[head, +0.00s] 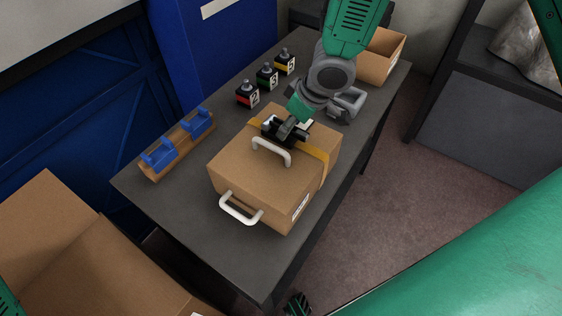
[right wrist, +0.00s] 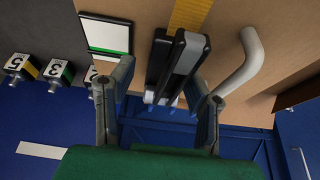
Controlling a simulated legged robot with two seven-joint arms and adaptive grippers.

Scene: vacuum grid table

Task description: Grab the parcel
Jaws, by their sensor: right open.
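The parcel (head: 240,168) is a brown cardboard box on the dark table, with a yellow strap, a white label and white handles on its top and front side. My right gripper (head: 284,131) is over the parcel's top, behind the top handle (head: 270,152). In the right wrist view the parcel (right wrist: 145,12) fills the upper part. My right gripper's fingers (right wrist: 160,72) are apart there, with a black and grey piece (right wrist: 178,60) on the strap between them. The white handle (right wrist: 240,62) is right of the fingers. I cannot tell whether they touch anything.
Several numbered blocks with knobs (head: 266,78) stand behind the parcel on the table (head: 200,205). A wooden rack with blue holders (head: 178,146) lies at the left. An open carton (head: 380,62) is at the far end. Another carton (head: 110,270) is at lower left.

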